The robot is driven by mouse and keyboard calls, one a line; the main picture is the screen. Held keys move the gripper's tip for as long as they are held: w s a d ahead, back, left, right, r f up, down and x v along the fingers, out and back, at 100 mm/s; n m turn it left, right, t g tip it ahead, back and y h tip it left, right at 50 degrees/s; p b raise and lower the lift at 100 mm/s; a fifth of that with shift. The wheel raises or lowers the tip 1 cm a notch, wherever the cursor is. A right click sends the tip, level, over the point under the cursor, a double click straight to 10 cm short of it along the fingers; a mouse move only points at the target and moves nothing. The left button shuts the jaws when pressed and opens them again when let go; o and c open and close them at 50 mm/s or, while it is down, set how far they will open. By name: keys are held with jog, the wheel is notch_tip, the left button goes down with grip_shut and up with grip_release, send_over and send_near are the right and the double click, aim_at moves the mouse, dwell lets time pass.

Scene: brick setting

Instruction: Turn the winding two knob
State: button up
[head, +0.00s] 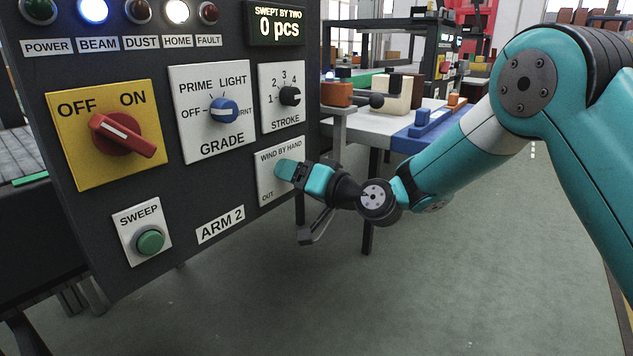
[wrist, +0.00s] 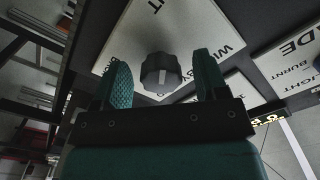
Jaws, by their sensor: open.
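The winding knob (wrist: 160,72) is a dark grey, lobed knob with a light pointer mark, on the white WIND BY HAND plate (wrist: 125,40). In the wrist view it sits between the fingers of my gripper (wrist: 161,64), with a gap visible on each side. The teal fingers are open and hold nothing. In the head view my gripper (head: 285,170) reaches the WIND BY HAND plate (head: 266,157) at the panel's lower right. There the gripper hides the knob, and part of the plate's lettering is covered.
The dark panel (head: 190,250) also carries the black STROKE knob (head: 290,96), blue GRADE knob (head: 224,111), red OFF/ON switch (head: 122,134) and green SWEEP button (head: 150,242). A table (head: 350,127) with blocks stands behind. The floor (head: 420,290) right of the panel is clear.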

jog(key=b+v, duration=0.2)
jog(key=v, duration=1.5)
jog(key=shift+s, duration=0.1)
jog(key=s+a+n+g+h, duration=0.1)
jog(key=s+a+n+g, duration=0.15)
jog(key=s+g, duration=0.35)
jog(key=s+a+n+g+h, duration=0.2)
jog(key=s+n+g, duration=0.15)
jog(key=s, duration=0.55)
jog(key=s+d+f+m+g+h, duration=0.1)
jog(key=s+d+f+g+h, duration=0.1)
jog(key=s+d+h, duration=0.65)
notch_tip(320, 180, up, 35)
jog(key=s+y+p, duration=0.1)
jog(key=p, duration=3.4)
jog(key=shift+s, duration=0.35)
